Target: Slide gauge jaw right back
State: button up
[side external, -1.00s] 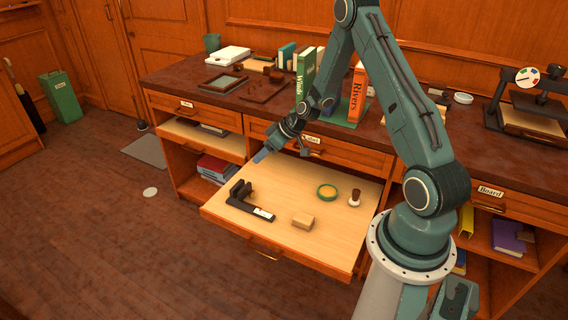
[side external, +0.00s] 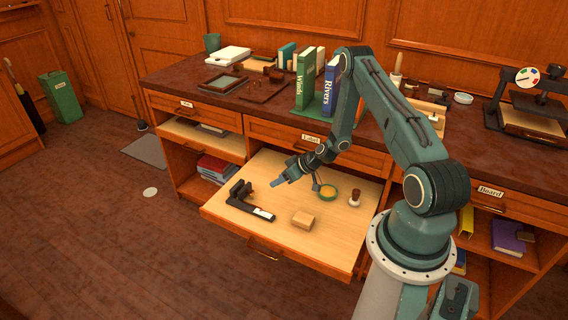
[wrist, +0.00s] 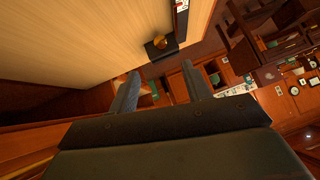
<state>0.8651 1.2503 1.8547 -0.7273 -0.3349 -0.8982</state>
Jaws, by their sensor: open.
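The gauge (side external: 238,204) is a dark bar lying on the open pale drawer (side external: 275,172). Its upright black jaws (side external: 241,189) are at the left end and a white label is at the near right end. In the wrist view a black block with a round brass knob (wrist: 160,46) shows beyond my fingertips, with a dark strip bearing a white label above it; these look like parts of the gauge. My gripper (side external: 277,182) is over the drawer, right of the jaws and apart from them. In the wrist view its fingers (wrist: 160,85) are spread, with nothing between them.
A tan block (side external: 303,220) lies right of the gauge. The desk top above holds the green Winds book (side external: 305,80) and blue Rivers book (side external: 329,88).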

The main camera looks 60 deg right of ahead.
aim_at(254, 193)
jog(key=shift+x, duration=6.8)
